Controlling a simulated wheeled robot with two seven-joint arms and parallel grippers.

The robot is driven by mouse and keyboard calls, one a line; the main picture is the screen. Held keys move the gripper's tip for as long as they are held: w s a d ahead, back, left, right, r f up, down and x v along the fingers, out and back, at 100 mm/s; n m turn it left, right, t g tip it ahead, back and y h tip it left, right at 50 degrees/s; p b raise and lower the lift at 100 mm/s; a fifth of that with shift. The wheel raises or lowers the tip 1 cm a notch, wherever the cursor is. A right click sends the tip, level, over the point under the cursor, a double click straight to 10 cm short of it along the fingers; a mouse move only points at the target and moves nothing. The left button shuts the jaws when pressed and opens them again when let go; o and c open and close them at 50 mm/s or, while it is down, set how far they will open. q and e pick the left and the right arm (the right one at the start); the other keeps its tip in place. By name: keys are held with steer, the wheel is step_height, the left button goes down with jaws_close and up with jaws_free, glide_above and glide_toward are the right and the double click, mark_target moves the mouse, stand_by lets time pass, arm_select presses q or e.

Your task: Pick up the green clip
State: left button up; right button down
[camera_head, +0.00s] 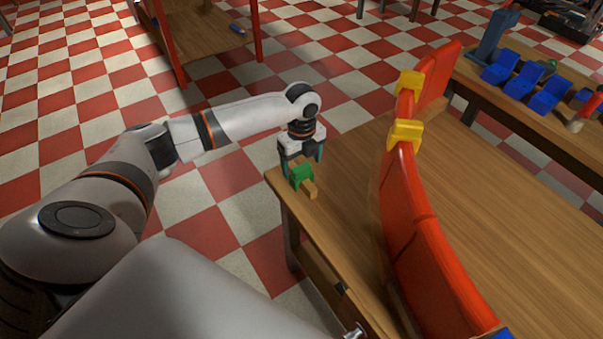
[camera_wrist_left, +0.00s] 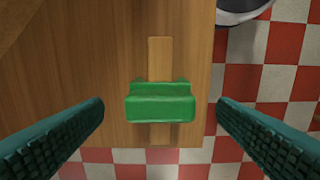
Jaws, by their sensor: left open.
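The green clip (camera_head: 301,176) sits near the left corner of the wooden table in the head view, on or against a small light wooden block (camera_head: 310,190). In the left wrist view the green clip (camera_wrist_left: 160,103) lies centred across the wooden strip (camera_wrist_left: 159,58), between the two fingers. My left gripper (camera_head: 303,160) is open just above the clip, its teal fingers spread wide on either side. In the wrist view, gaps show between the clip and both fingers. My right gripper is not in view.
A tall curved red panel (camera_head: 425,235) stands on the table (camera_head: 350,165) to the right, with two yellow clips (camera_head: 405,133) on its edge. Blue bins (camera_head: 525,80) stand on another table at the far right. Checkered floor lies beyond the table edge.

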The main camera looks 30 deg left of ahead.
arm_select(q)
steer(key=shift+f, duration=1.45)
steer(key=c, duration=1.1)
steer(key=shift+o, duration=0.2)
steer(key=shift+r, duration=0.1)
step_height(320, 180, up, 9)
steer(key=shift+r, duration=0.55)
step_height(320, 180, up, 5)
steer(key=p, duration=0.6)
glide_above(302, 167)
steer(key=shift+f, duration=0.1)
